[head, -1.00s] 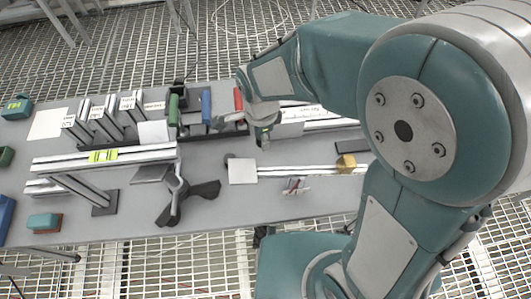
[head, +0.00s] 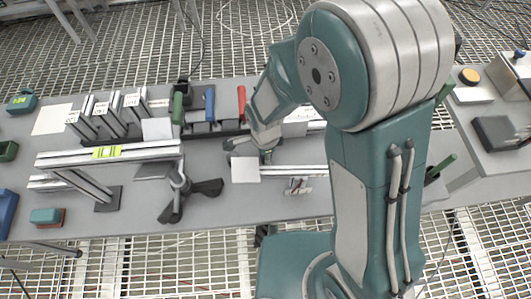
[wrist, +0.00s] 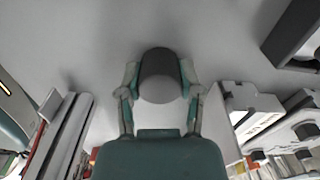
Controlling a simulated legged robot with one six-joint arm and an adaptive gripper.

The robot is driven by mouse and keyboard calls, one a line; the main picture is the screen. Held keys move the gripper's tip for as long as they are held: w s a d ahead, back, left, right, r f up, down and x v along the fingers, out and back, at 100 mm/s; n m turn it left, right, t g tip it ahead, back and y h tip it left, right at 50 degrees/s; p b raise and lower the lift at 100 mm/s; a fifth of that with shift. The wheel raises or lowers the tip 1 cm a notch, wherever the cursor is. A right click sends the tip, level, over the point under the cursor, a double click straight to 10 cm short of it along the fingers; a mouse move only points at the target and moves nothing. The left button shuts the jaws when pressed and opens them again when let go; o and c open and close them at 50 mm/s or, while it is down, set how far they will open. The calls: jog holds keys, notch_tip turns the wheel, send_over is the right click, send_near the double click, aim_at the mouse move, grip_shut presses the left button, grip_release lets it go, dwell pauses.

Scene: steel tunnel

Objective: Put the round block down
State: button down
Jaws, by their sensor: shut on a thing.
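The round block (wrist: 160,80) is a dark grey cylinder, seen nearly end-on in the wrist view. My gripper (wrist: 160,72) is shut on it, with one finger on each side. In the head view my gripper (head: 266,153) is low over the middle of the grey table (head: 300,208), close to a white square card (head: 245,169). I cannot make out the block clearly in the head view. Grey table surface lies beyond the block in the wrist view; I cannot tell whether the block touches it.
A metal rail (head: 291,171) lies right of the card. A black three-armed knob (head: 178,190) and a raised metal bar (head: 125,152) are to the left. Red (head: 241,101), blue (head: 210,104) and green (head: 178,108) handles stand behind. The front table strip is mostly clear.

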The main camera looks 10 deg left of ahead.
jog(key=shift+c, duration=1.3)
grip_release()
jog(key=shift+f, duration=0.1)
notch_tip(320, 180, up, 12)
jog(key=shift+a, duration=0.15)
